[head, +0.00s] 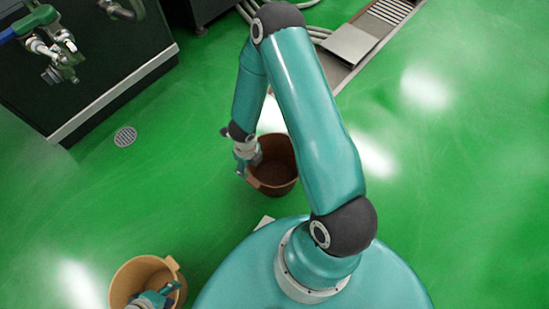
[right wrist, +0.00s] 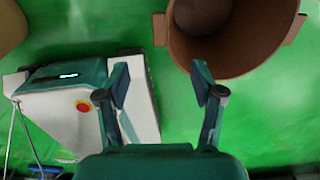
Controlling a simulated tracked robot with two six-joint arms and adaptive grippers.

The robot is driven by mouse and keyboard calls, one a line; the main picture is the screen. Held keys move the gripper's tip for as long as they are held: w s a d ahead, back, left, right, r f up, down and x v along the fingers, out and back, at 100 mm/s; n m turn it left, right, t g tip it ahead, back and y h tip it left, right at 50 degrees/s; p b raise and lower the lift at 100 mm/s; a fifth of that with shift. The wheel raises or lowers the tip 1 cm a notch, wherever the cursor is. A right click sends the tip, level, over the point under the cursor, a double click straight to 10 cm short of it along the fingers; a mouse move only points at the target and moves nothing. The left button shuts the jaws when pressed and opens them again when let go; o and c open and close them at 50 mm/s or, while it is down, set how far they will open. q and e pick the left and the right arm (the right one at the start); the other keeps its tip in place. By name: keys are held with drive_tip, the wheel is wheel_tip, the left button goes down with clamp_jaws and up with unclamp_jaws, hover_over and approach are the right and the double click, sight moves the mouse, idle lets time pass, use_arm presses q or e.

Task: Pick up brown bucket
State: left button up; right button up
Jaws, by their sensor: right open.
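The brown bucket (head: 284,172) stands upright on the green floor in the middle of the head view, partly hidden by my right arm. In the right wrist view the brown bucket (right wrist: 255,45) is at the top right, with a tab on each side of its rim. My right gripper (head: 241,168) is at the bucket's left rim in the head view. In the right wrist view the right gripper (right wrist: 162,84) has its fingers spread with nothing between them. My left gripper (head: 160,295) is over a tan bucket (head: 126,280) at the lower left; its fingers are too small to judge.
A dark machine (head: 95,65) with taps stands at the upper left. A round floor drain (head: 125,136) lies in front of it. A metal floor channel (head: 355,45) and pipes are at the top. The green floor at the right is clear.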

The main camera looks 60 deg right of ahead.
wheel_tip(320, 180, down, 10)
drive_tip(key=b, duration=0.4)
drive_tip(key=shift+s+d+f+b, duration=0.15)
drive_tip(key=shift+f+b, duration=0.5)
drive_tip(key=shift+f, duration=0.65)
drive_tip(key=shift+s+d+f+b, duration=0.1)
drive_tip(key=shift+f+b, duration=0.5)
drive_tip(key=shift+f, duration=0.7)
clamp_jaws()
drive_tip(key=shift+r, duration=0.1)
